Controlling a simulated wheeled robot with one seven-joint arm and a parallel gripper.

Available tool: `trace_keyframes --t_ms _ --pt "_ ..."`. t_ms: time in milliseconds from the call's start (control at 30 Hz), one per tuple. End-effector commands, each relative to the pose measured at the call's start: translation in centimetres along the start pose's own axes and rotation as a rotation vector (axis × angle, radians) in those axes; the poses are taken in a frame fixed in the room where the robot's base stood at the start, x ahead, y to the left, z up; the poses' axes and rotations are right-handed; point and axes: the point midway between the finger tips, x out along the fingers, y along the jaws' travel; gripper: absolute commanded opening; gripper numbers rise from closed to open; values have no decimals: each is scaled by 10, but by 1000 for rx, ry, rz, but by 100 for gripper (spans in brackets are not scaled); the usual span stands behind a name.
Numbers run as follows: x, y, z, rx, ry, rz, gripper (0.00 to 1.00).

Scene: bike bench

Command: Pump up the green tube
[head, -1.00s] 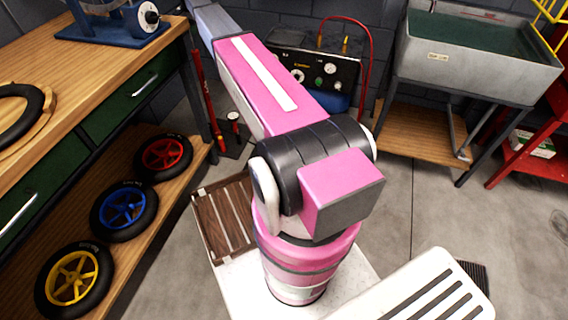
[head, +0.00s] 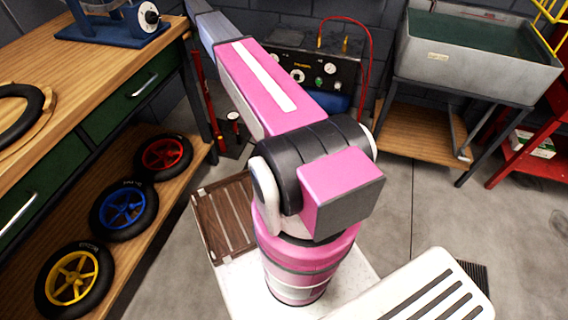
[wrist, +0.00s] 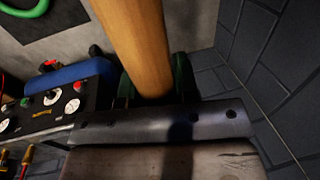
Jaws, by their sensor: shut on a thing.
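In the wrist view a thick tan wooden bar (wrist: 138,42) runs down from the top edge into my gripper (wrist: 153,88), which is shut on it. It looks like the handle of the pump. The red floor pump (head: 207,105) stands upright beside the bench in the head view, its upper end hidden by my arm or cut off by the frame. A small gauge (head: 233,116) is at its side. A bright green curved thing (wrist: 28,10) shows at the wrist view's top left; I cannot tell if it is the green tube. My gripper is outside the head view.
A black compressor panel with dials (head: 318,75) stands by the wall and shows in the wrist view. The wooden bench (head: 60,65) is at the left, with red, blue and yellow wheels on its lower shelf. A grey sink (head: 475,65) stands right.

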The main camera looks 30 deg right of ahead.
Motion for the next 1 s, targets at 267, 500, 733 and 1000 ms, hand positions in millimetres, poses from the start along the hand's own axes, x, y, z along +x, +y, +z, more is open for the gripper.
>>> trace_keyframes --t_ms 267,500,733,1000 --pt "10 -2 -2 -1 3 -6 0" --pt "10 -1 -1 -1 2 -4 58" --pt "7 1 0 0 2 -3 58" --pt "-33 1 3 0 3 -4 58"
